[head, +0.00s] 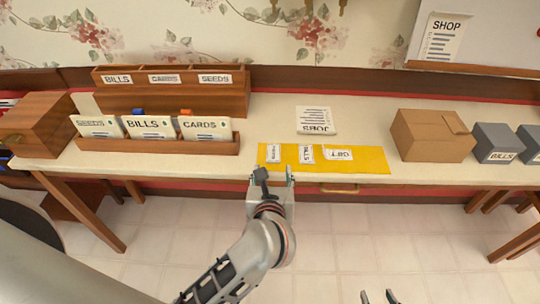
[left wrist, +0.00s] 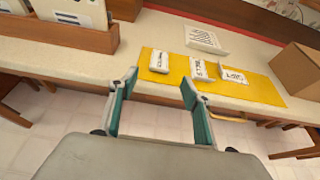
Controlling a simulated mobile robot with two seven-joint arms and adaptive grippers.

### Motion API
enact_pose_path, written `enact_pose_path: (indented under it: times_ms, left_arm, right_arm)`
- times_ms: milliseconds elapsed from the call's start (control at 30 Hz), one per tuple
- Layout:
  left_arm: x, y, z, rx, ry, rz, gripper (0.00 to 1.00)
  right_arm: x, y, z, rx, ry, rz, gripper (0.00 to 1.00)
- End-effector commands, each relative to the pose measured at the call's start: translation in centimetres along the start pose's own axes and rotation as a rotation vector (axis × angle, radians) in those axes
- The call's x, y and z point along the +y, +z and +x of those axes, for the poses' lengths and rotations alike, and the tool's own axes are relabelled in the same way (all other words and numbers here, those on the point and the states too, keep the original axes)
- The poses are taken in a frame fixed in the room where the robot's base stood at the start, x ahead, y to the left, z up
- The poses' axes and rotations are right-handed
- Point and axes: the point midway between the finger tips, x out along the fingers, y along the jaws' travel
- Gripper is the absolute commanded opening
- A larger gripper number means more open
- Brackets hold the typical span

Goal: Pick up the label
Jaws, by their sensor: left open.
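Three small white labels lie on a yellow mat (head: 375,165) at the table's front edge: a left one (head: 273,153) with small unclear print, a middle one (head: 306,154) reading BILLS, and a right one (head: 338,154) reading GIFT. They also show in the left wrist view, the left label (left wrist: 159,61) lying just beyond the fingertips. My left gripper (head: 272,177) is open and empty, just in front of the mat below the left label. In the left wrist view its teal-padded fingers (left wrist: 160,88) stand wide apart. My right gripper (head: 378,297) shows only two separated fingertips at the bottom edge.
A JOBS card (head: 316,120) lies behind the mat. A wooden card holder (head: 165,148) with SEEDS, BILLS and CARDS cards stands left, before a labelled wooden rack (head: 175,98). A cardboard box (head: 432,136) and grey boxes (head: 497,143) stand right. A drawer handle (head: 338,189) projects below.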

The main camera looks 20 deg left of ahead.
Motion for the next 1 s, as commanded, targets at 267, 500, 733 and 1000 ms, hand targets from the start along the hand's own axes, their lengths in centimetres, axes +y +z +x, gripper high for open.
enact_pose_path:
  times_ms: [267, 500, 733, 1000]
  left_arm:
    - [0.1, -0.1, 2.0, -0.003, 0.003, 0.006, 0.49]
    - [0.1, -0.3, 5.4, -0.003, 0.003, 0.006, 0.49]
    - [0.1, -0.3, 6.4, -0.003, 0.002, 0.004, 0.49]
    - [0.1, -0.3, 6.3, -0.003, 0.002, 0.004, 0.2]
  right_arm:
    - [0.2, 0.0, 0.0, 0.0, 0.001, -0.003, 0.4]
    - [0.1, -0.1, -0.1, 0.0, 0.001, -0.002, 0.4]
    - [0.1, -0.1, -0.1, 0.001, 0.0, -0.001, 0.4]
    - [0.0, -0.2, -0.1, 0.001, 0.0, 0.001, 0.4]
